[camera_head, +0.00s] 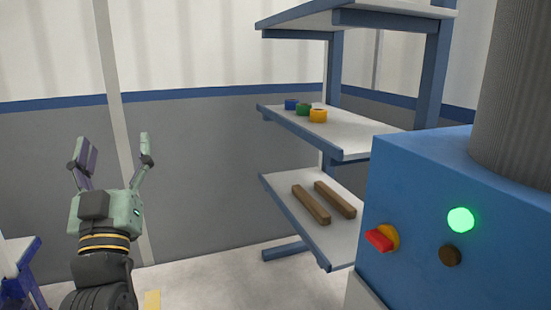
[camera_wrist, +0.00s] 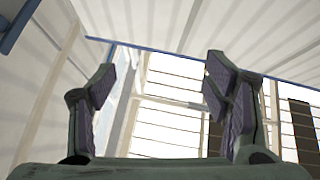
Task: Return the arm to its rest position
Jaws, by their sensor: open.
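My gripper (camera_head: 116,158) is at the left of the head view, raised and pointing upward, with its two fingers spread apart. In the wrist view the same gripper (camera_wrist: 165,95) shows both fingers apart with nothing between them. Beyond the fingers the wrist view shows only walls and a bright opening with bars. The gripper stands well to the left of the shelf rack and touches nothing that I can see.
A blue and white shelf rack (camera_head: 338,143) holds blue (camera_head: 291,104), green (camera_head: 303,109) and yellow (camera_head: 318,115) rings; two brown bars (camera_head: 311,204) lie below. A blue machine (camera_head: 460,190) fills the right. A blue-framed table edge (camera_head: 20,262) is at lower left.

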